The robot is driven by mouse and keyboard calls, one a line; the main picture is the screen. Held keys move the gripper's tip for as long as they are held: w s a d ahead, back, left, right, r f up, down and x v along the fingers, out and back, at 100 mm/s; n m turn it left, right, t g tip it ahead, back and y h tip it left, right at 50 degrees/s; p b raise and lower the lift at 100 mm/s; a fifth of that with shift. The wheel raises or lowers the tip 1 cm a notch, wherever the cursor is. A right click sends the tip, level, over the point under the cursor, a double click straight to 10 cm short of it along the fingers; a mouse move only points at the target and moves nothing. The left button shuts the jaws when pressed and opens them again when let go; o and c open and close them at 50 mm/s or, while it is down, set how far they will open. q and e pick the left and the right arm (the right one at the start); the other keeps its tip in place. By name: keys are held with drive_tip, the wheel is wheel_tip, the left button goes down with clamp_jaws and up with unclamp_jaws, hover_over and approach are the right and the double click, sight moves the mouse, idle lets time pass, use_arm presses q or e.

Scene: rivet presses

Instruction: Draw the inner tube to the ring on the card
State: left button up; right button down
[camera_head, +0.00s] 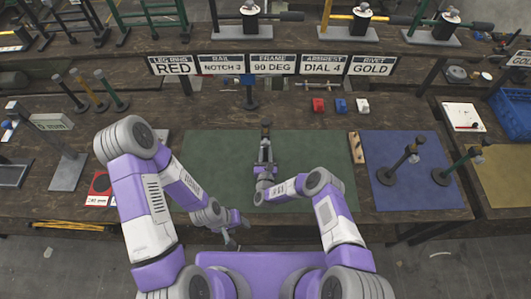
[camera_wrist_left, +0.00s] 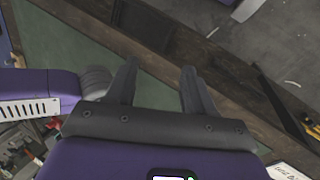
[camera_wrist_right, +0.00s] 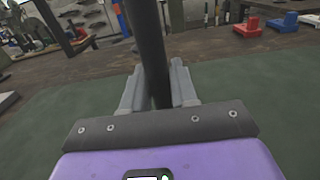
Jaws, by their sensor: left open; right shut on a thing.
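A dark upright tube (camera_head: 266,132) with a small block on top stands at the middle of the green mat (camera_head: 215,150). My right gripper (camera_head: 265,166) is shut on this tube. In the right wrist view the dark tube (camera_wrist_right: 151,45) rises between the fingers, tilted slightly. I see no coloured ring on it; its lower part is hidden by the gripper. A card reading LEG RING RED (camera_head: 172,65) stands at the back left of the table. My left gripper (camera_head: 232,243) is open and empty near the table's front edge; its fingers (camera_wrist_left: 160,85) are spread in the left wrist view.
Further cards stand right of it, including RAIL NOTCH 3 (camera_head: 221,63). Red, blue and white blocks (camera_head: 340,105) lie behind the mat. A blue mat (camera_head: 405,185) with dark stands is at right. A wooden strip (camera_head: 356,147) lies between the mats. A red card (camera_head: 100,187) lies at left.

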use_arm(q)
drive_tip(key=shift+o, duration=1)
drive_tip(key=shift+w, duration=0.1)
drive_tip(key=m+t+h, duration=0.9)
drive_tip(key=m+t, duration=0.3)
approach(262, 124)
drive_tip(key=x, duration=1.1)
drive_tip(key=shift+w+d, duration=0.25)
drive_tip(key=shift+w, duration=0.1)
drive_tip(key=shift+c, duration=0.4)
